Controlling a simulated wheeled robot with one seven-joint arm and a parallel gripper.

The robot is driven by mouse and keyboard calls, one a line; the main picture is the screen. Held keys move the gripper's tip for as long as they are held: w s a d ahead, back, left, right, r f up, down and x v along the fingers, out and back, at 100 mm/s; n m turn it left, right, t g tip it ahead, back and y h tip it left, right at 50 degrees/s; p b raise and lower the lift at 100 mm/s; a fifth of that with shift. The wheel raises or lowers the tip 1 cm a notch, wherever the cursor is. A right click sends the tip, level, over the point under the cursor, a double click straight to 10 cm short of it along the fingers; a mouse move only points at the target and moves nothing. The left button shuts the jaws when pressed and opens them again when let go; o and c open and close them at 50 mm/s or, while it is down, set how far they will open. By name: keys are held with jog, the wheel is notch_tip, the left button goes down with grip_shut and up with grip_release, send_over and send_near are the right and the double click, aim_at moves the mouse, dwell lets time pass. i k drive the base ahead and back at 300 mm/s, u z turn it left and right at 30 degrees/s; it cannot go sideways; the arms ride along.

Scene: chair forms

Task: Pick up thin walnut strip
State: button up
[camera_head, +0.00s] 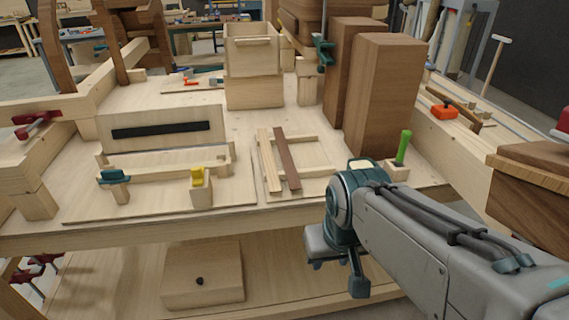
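The thin walnut strip (287,160) is a narrow dark brown piece in the head view. It lies across a pale wooden frame (318,166) on the workbench, just right of a similar pale strip (268,160). My gripper (336,274) hangs in front of the bench's front edge, below and to the right of the walnut strip and well apart from it. Its teal fingers look spread, with nothing seen between them. The arm partly hides the fingers' far side.
Two tall brown blocks (384,95) stand behind right, and a green-handled tool (403,148) stands in a small block at the right. A pale box (253,80) stands behind. A lower shelf holds a drawer-like box (203,273).

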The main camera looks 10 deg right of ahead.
aim_at(293, 180)
jog(key=k, duration=0.8)
jog(key=u, duration=0.35)
jog(key=i, duration=1.75)
jog(key=z, duration=0.7)
